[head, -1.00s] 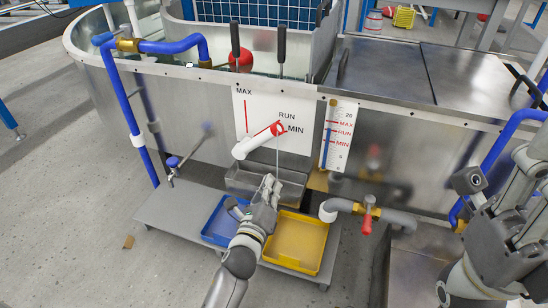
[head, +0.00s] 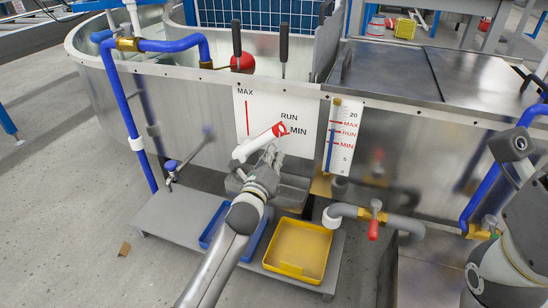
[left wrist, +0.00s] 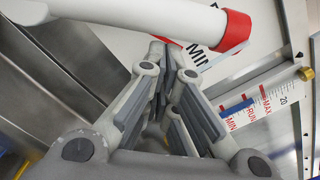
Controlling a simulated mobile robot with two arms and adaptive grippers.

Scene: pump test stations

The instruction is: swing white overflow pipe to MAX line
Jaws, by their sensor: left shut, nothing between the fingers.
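The white overflow pipe (head: 252,147) with a red collar (head: 279,130) is on the white MAX/RUN/MIN plate (head: 262,112) on the tank's front wall. Its collar end is near the MIN mark, and the pipe slopes down to the left. The MAX line (head: 247,118) is a red upright stroke at the plate's left. My left gripper (head: 271,156) is shut and empty, just below the pipe. In the left wrist view the pipe (left wrist: 150,18) crosses above the closed fingers (left wrist: 172,60). Contact cannot be told. My right arm shows at the right edge, its fingers out of view.
A level scale (head: 341,137) is right of the plate. A grey trough (head: 290,190) hangs below the pipe. Blue (head: 207,236) and yellow (head: 299,250) trays lie on a low shelf. A grey drain pipe with a red-handled valve (head: 374,220) is to the right.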

